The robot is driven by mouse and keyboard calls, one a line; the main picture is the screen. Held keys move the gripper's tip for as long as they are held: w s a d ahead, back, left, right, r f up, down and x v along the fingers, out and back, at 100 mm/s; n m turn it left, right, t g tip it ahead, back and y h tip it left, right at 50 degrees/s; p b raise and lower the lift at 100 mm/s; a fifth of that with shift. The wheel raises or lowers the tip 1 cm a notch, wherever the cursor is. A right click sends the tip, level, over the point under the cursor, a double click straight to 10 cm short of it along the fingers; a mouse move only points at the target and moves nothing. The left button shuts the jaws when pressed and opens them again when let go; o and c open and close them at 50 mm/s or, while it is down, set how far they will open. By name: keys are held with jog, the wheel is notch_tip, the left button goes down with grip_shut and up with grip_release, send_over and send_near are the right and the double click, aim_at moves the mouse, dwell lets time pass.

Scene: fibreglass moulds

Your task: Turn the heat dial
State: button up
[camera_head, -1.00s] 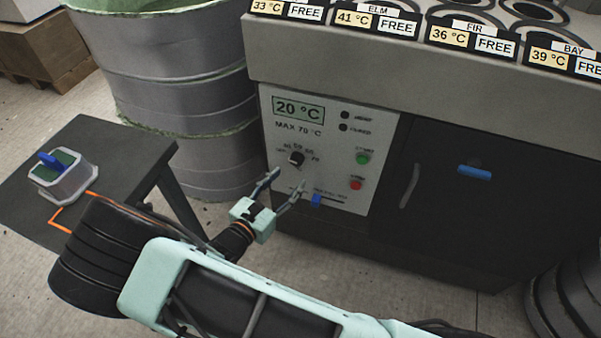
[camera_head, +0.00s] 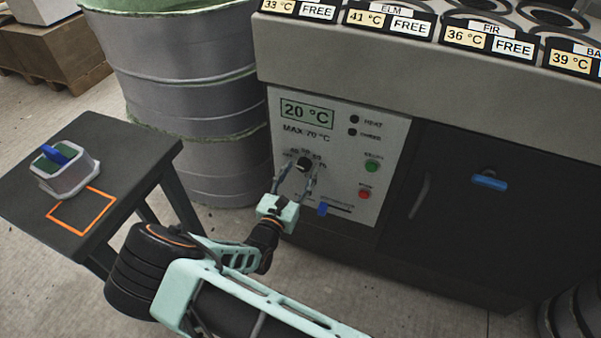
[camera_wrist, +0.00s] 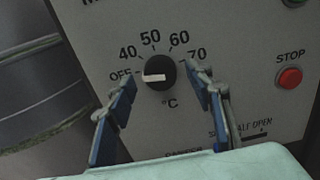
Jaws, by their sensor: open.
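The heat dial (camera_wrist: 160,73) is a round black knob with a pale pointer on the light control panel (camera_head: 338,200). In the wrist view its pointer is turned to the left, at OFF. The scale around it reads OFF, 40, 50, 60 and 70 °C. The dial also shows in the head view (camera_head: 304,164), close above my gripper (camera_head: 296,178). My gripper is open, and in the wrist view its two blue-padded fingers (camera_wrist: 160,88) stand to the left and right below the dial. I cannot tell whether they touch the panel.
The display (camera_head: 306,113) reads 20 °C. A green START button (camera_head: 372,166) and red STOP button (camera_head: 364,195) are right of the dial; a blue slider (camera_head: 322,209) is below. A dark table (camera_head: 120,160) bears a tub (camera_head: 66,172). A grey drum (camera_head: 190,80) stands left of the panel.

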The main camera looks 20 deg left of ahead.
jog(key=shift+w, duration=0.4)
jog(key=shift+c, duration=0.5)
jog(key=c, duration=1.1)
jog(key=shift+o, duration=0.2)
